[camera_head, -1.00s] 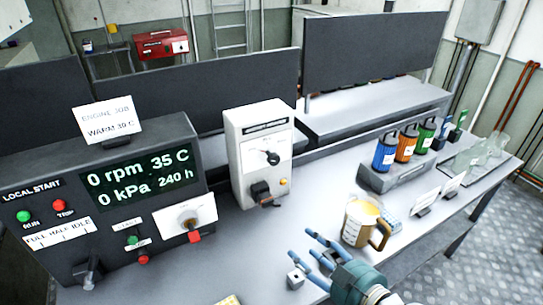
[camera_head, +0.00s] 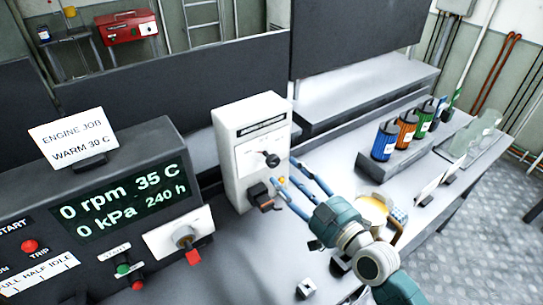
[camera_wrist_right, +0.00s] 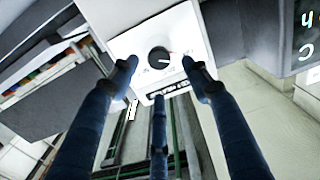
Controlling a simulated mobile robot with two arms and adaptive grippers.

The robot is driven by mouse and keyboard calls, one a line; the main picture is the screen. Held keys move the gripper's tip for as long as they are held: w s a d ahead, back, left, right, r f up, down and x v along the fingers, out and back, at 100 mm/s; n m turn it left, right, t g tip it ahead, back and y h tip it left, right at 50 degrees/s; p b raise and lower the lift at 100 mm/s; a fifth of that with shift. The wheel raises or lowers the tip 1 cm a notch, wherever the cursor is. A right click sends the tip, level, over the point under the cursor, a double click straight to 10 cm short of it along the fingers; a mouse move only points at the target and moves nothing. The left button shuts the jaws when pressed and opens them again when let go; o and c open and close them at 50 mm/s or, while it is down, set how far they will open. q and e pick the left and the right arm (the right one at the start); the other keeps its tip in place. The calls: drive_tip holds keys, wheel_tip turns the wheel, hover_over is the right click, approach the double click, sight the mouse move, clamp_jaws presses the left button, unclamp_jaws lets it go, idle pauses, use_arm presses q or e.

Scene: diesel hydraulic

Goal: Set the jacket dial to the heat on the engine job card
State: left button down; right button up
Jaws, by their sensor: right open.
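The job card (camera_head: 73,137) on top of the dark console reads "ENGINE JOB, WARM 30 C". A white box (camera_head: 234,165) stands right of the console. Its round black dial (camera_head: 272,160) is on a white scale plate under a dark label too small to read. My right gripper (camera_head: 284,172) is open and empty, its blue fingers pointing at the front of this box. In the right wrist view the dial (camera_wrist_right: 158,57) shows upside down between the spread fingertips (camera_wrist_right: 160,72), with nothing visibly gripped. My left gripper is in neither current view.
The console display (camera_head: 122,200) reads 0 rpm, 35 C, 0 kPa, 240 h. A black switch (camera_head: 259,196) sits below the dial. A red-handled knob (camera_head: 187,240) is on the console. A jug (camera_head: 373,208) is partly behind my right arm. Coloured bottles (camera_head: 385,142) stand farther right.

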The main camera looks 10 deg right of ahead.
sight(275, 162)
drive_tip(key=p+x, duration=0.1)
drive_tip(key=x, duration=0.5)
drive_tip(key=shift+w, duration=0.25)
drive_tip(key=shift+w+a, duration=0.35)
drive_tip(key=shift+w, duration=0.25)
use_arm(q)
drive_tip(key=shift+w+d+r, duration=0.3)
drive_tip(key=shift+w+r, duration=0.5)
drive_tip(key=shift+r, duration=0.15)
drive_tip(key=shift+s+a, duration=0.1)
drive_tip(key=shift+a, duration=0.05)
use_arm(e)
drive_tip(key=shift+c, duration=0.5)
use_arm(q)
drive_tip(key=shift+s, duration=0.35)
use_arm(e)
drive_tip(key=c, duration=1.1)
